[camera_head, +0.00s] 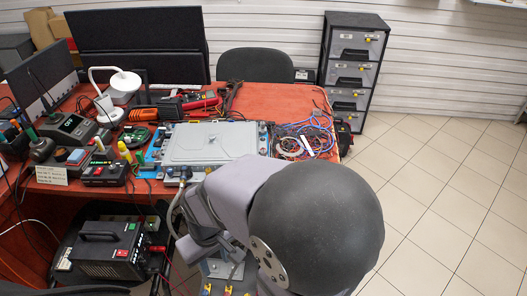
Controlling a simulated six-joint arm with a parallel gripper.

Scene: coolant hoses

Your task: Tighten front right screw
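A flat light-grey cover plate (212,143) lies on a blue work mat (156,148) on the red bench. Small parts sit along its edges. My arm crosses the lower middle of the view and covers the area in front of the plate's near right side. I cannot make out the front right screw; the screws are too small to tell or are hidden. My gripper's fingers do not show. A dark fitting with a grey hose (180,178) stands at the bench's near edge, close to my arm.
Loose coloured wires (305,138) lie right of the plate. A white desk lamp (122,84), a soldering station (70,127) and tools crowd the left. A black power supply (107,249) stands below. The tiled floor at right is free.

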